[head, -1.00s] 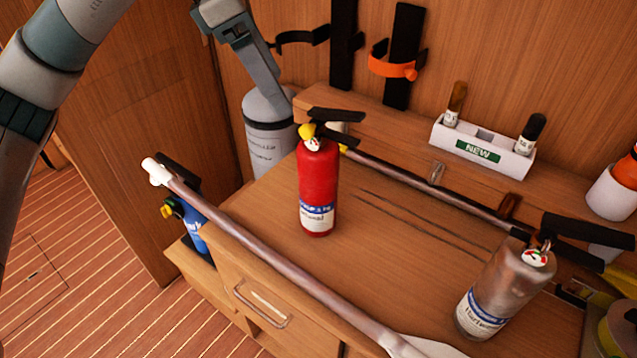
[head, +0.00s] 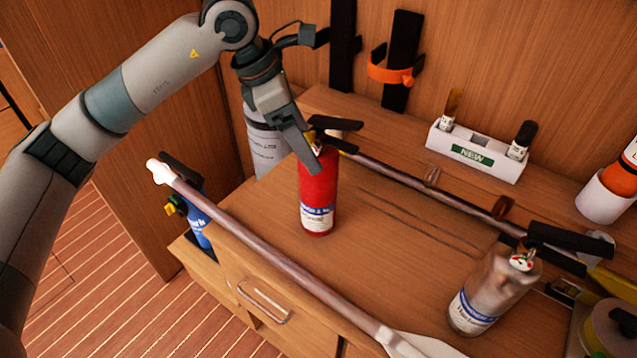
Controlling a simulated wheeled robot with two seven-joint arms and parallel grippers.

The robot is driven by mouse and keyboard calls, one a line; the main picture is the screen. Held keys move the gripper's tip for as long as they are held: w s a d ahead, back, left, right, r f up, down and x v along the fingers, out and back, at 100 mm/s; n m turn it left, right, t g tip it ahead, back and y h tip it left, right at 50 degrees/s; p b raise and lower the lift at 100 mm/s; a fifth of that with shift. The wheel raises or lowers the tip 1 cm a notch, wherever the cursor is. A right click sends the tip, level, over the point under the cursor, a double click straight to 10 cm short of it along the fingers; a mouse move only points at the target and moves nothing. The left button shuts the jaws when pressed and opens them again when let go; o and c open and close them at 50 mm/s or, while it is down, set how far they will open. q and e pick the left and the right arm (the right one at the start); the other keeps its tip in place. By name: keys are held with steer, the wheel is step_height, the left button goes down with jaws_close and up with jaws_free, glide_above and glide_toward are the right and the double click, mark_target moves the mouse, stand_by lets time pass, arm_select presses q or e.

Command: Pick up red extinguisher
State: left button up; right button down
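The red extinguisher (head: 318,192) stands upright on the wooden counter, left of the middle in the head view, with a white and blue label and a black handle. My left gripper (head: 310,150) reaches down over its top from the upper left. One finger lies in front of the extinguisher's neck and hides the gauge. The other finger is not clearly visible, so I cannot tell whether the gripper is closed on it. My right gripper is not in view.
A long pole (head: 265,250) runs along the counter's front edge. A silver extinguisher (head: 487,293) stands at the right. A white holder (head: 475,154) with small bottles is at the back. A grey cylinder (head: 266,150) stands behind my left gripper. The middle counter is clear.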

mark_target(326, 180)
arm_select(q)
steer(key=shift+d+f, duration=0.2)
steer(key=shift+f, duration=0.2)
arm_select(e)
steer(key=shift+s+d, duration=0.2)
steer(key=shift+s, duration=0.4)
arm_select(q)
steer(key=shift+f, duration=0.1)
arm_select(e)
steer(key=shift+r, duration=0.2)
arm_select(q)
steer(key=shift+w+d+f+p, duration=0.2)
steer(key=shift+f+p, duration=0.3)
steer(key=shift+p, duration=0.3)
steer(key=p+x, duration=0.1)
steer(key=x, duration=0.3)
steer(key=shift+a+p, duration=0.1)
steer(key=shift+p, duration=0.25)
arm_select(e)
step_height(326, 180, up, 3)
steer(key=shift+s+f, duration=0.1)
